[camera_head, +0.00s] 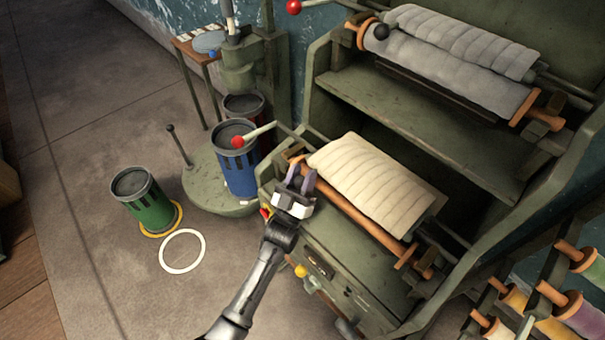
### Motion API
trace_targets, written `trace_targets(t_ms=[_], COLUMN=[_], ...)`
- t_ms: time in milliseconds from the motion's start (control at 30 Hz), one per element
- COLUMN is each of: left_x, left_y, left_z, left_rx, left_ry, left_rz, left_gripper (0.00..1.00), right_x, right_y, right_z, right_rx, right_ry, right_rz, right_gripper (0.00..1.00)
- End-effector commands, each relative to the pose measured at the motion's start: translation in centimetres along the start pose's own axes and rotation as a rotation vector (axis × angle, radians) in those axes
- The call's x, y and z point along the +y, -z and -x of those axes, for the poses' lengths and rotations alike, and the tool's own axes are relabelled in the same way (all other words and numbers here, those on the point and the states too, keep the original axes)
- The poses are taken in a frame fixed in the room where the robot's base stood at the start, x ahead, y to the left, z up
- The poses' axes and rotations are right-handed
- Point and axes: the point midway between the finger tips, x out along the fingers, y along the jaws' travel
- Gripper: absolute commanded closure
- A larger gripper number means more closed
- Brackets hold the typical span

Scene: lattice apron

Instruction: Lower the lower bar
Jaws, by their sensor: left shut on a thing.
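The lower bar (363,215) is a thin orange-brown bar that runs slantwise along the front of a cream padded roll (372,182) on the lower level of the green machine. My left gripper (301,180) is at the bar's left end, with its two fingers pointing up and away. It is shut on the bar there, and the fingers hide part of that end. My right gripper is not in view.
A lever with a red ball (238,141) juts out left of the lower roll. Grey rolls (445,70) lie on the upper level. Blue (238,172) and green (148,207) bins stand at left. A white ring (182,268) marks clear floor. Coloured spools (580,318) stand at lower right.

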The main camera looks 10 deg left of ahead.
Motion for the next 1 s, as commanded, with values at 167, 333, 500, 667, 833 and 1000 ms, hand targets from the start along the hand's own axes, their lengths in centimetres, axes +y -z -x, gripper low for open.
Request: trace_targets(t_ms=[167, 333, 500, 667, 833, 1000], left_x=[-0.2, -0.1, -0.1, -0.1, -0.1, -0.1], left_y=[-0.2, -0.1, -0.1, -0.1, -0.1, -0.1], left_z=[0.2, 0.1, 0.1, 0.2, 1.9, 5.4], left_rx=[-0.006, -0.004, -0.002, -0.002, -0.004, -0.007], left_ry=[0.003, 0.002, 0.001, 0.001, 0.001, 0.003], left_rz=[-0.002, -0.001, -0.001, -0.001, -0.001, -0.001], left_gripper=[0.61, 0.44, 0.40, 0.40, 0.40, 0.40], right_x=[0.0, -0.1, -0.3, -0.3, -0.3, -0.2], right_y=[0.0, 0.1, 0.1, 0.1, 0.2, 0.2], right_z=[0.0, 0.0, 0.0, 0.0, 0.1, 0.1], right_rx=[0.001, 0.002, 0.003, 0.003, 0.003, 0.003], right_ry=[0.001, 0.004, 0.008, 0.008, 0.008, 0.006], right_rz=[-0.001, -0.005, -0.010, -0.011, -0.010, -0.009], right_gripper=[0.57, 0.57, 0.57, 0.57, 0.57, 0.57])
